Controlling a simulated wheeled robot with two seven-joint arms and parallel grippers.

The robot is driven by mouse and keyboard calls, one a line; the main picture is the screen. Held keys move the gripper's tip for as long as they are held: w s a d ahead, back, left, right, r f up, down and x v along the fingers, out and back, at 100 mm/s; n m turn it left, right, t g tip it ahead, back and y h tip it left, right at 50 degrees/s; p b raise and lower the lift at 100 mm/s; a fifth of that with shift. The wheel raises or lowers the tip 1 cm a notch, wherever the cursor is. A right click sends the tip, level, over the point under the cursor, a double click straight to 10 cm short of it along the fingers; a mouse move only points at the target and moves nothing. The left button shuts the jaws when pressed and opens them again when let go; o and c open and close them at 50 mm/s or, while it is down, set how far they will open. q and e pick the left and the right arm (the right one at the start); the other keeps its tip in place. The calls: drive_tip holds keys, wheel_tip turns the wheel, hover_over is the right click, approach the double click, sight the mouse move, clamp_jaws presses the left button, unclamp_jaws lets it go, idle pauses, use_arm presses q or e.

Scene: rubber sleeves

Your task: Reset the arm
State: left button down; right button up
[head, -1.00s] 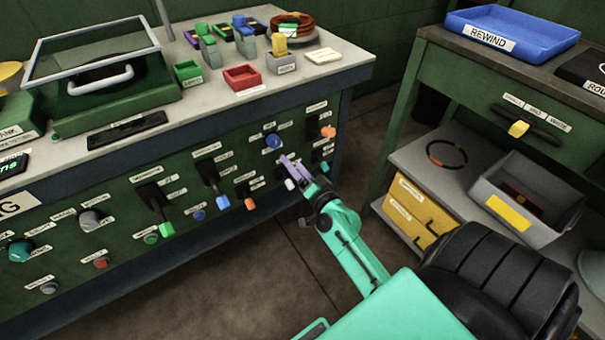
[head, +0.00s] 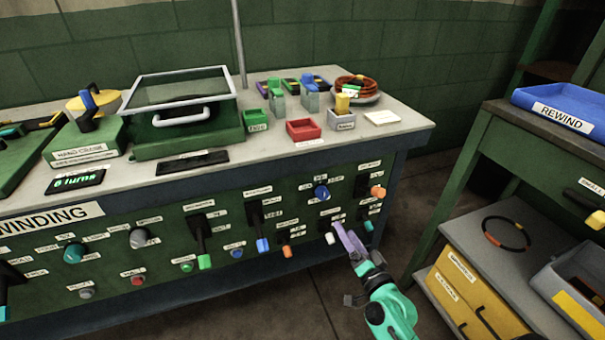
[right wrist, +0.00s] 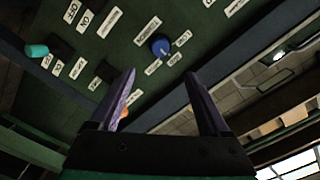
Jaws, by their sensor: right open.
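My right gripper (head: 347,238) has purple fingers and a teal arm. It is in front of the green control panel (head: 165,218), near its right end. In the right wrist view its two fingers (right wrist: 165,103) stand apart with nothing between them. A white-tipped switch (head: 330,238) is just left of the fingers in the head view; I cannot tell whether they touch. A blue knob (head: 321,192) is above the fingers, and it also shows in the right wrist view (right wrist: 160,45). An orange knob (head: 377,191) is to the upper right. My left gripper is not in view.
The grey bench top (head: 255,150) holds a red tray (head: 302,130), a green tray (head: 255,120) and a glass-lidded box (head: 185,115). A second bench with a blue REWIND tray (head: 555,108) and yellow drawers (head: 455,290) stands at right. Bare floor lies between.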

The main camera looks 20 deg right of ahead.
drive_tip(key=shift+f, duration=0.1)
drive_tip(key=s+a+f+n+g, duration=0.1)
drive_tip(key=s+f+n+g, duration=0.4)
drive_tip(key=f, duration=0.7)
drive_tip(key=s+a+f+n+g+y, duration=0.1)
drive_tip(key=s+a+f+g, duration=0.15)
drive_tip(key=s+f, duration=0.75)
drive_tip(key=s+f+n+g, duration=0.3)
drive_tip(key=s+f+g, duration=0.1)
drive_tip(key=f, duration=1)
drive_tip(key=s+f+n+g, duration=0.3)
drive_tip(key=s+f+g, duration=0.25)
drive_tip(key=s, duration=0.75)
wheel_tip(320, 180, up, 14)
drive_tip(key=s+p, duration=0.2)
drive_tip(key=p, duration=1.3)
drive_tip(key=shift+s+d+n+h+p, duration=0.3)
drive_tip(key=shift+s+d, duration=0.1)
drive_tip(key=shift+d, duration=0.05)
drive_tip(key=shift+f, duration=0.1)
